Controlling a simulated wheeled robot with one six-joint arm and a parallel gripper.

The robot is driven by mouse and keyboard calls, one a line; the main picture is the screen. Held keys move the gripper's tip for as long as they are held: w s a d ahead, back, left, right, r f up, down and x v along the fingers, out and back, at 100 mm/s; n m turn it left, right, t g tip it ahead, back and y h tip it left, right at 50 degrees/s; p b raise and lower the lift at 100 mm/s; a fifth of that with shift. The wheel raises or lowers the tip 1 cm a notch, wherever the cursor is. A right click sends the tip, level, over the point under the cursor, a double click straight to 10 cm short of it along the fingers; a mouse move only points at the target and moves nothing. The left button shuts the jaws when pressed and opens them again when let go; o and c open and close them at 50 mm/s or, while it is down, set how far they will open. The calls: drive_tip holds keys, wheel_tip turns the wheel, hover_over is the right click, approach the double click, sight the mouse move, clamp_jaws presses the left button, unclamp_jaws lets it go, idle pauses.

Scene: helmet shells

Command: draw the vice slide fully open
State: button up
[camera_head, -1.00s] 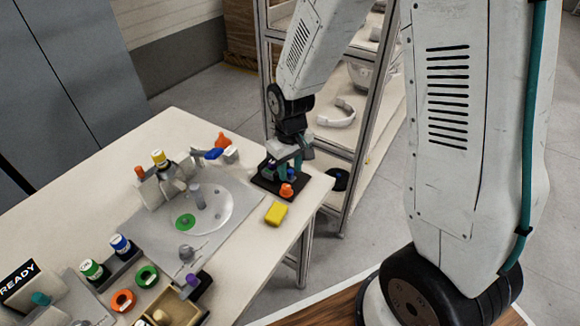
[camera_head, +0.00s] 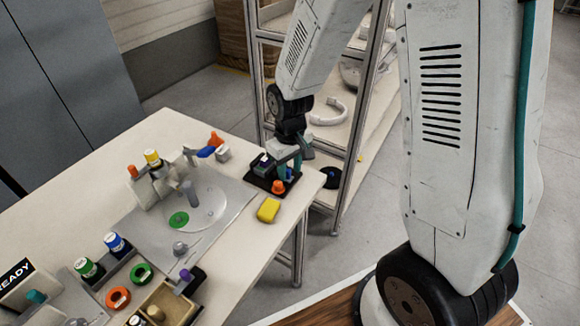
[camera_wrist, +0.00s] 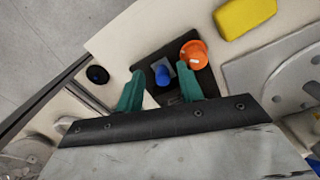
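The vice is a small black base (camera_head: 256,184) at the right end of the table, with a dark block (camera_head: 265,164) on its left part. An orange knob (camera_head: 278,187) stands at its front corner and a blue knob (camera_head: 290,173) at its right. In the wrist view, the blue knob (camera_wrist: 162,76) shows between the fingers and the orange knob (camera_wrist: 193,54) just right of them. My gripper (camera_head: 294,160) has its teal fingers (camera_wrist: 160,88) spread, with a gap visible around the blue knob. I cannot tell how far the slide is drawn.
A yellow block (camera_head: 268,209) lies in front of the vice. A grey plate (camera_head: 220,232) with a round disc and fixtures lies left. Colored bottles and rings crowd the table's near left. A shelf rack (camera_head: 352,165) stands close behind the table's right end.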

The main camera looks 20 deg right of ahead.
sight(290, 171)
drive_tip(key=shift+a+r, duration=0.1)
drive_tip(key=shift+r, duration=0.1)
wheel_tip(290, 171, up, 7)
drive_tip(key=shift+r, duration=0.2)
idle(0.5)
drive_tip(key=s+d+r+m, duration=0.1)
drive_tip(key=s+r, duration=0.7)
drive_tip(key=s, duration=0.3)
drive_tip(key=s+d+r+m+t, duration=0.1)
drive_tip(key=s+r+m, duration=0.1)
drive_tip(key=s+r, duration=0.6)
drive_tip(key=s, duration=0.3)
drive_tip(key=shift+s+d, duration=0.35)
drive_tip(key=shift+d, duration=0.05)
